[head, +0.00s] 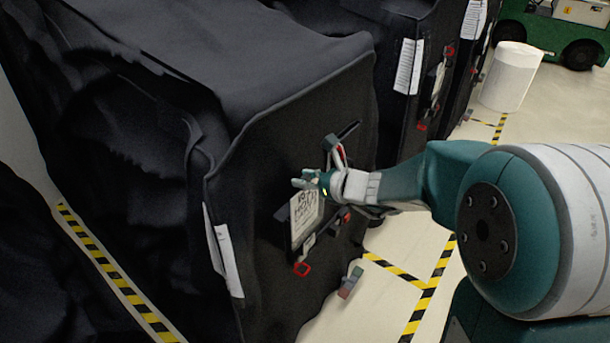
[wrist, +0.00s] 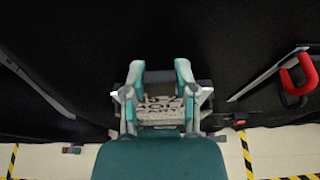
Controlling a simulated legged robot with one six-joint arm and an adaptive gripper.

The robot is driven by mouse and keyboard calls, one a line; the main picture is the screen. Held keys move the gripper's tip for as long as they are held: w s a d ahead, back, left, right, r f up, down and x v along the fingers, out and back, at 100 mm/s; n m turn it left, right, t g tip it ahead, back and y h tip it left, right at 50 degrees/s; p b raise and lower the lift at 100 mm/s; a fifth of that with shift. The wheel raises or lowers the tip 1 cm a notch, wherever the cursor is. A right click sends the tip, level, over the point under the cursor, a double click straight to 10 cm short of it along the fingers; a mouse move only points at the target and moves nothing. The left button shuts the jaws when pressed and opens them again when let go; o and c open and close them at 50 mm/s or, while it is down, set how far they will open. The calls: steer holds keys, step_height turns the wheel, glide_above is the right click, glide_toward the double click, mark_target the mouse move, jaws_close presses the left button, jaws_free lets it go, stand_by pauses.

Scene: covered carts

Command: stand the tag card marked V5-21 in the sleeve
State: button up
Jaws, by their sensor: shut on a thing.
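A pale tag card (head: 305,213) with dark printed lettering is at the front face of the nearest black-covered cart (head: 255,190). Its full marking is too small to read. My gripper (head: 304,180) is at the card's top edge and shut on it. In the wrist view my gripper (wrist: 160,70) has a finger on either side of the card (wrist: 160,113), and its lettering shows between them. A dark holder (head: 281,213), apparently the sleeve, shows beside the card's left edge. The fingers and wrist hide part of it, and I cannot tell whether the card is inside.
White paper sheets (head: 222,250) hang at the cart's left corner. A red loop (head: 302,269) hangs below the card. A second covered cart (head: 395,110) stands behind, with a white cylinder (head: 512,76) farther right. Yellow-black tape (head: 395,269) marks open floor at right.

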steer(key=shift+f, duration=0.1)
steer(key=o, duration=1.1)
steer(key=v, duration=1.2)
steer(key=shift+f, duration=0.1)
steer(key=shift+s+a, duration=0.1)
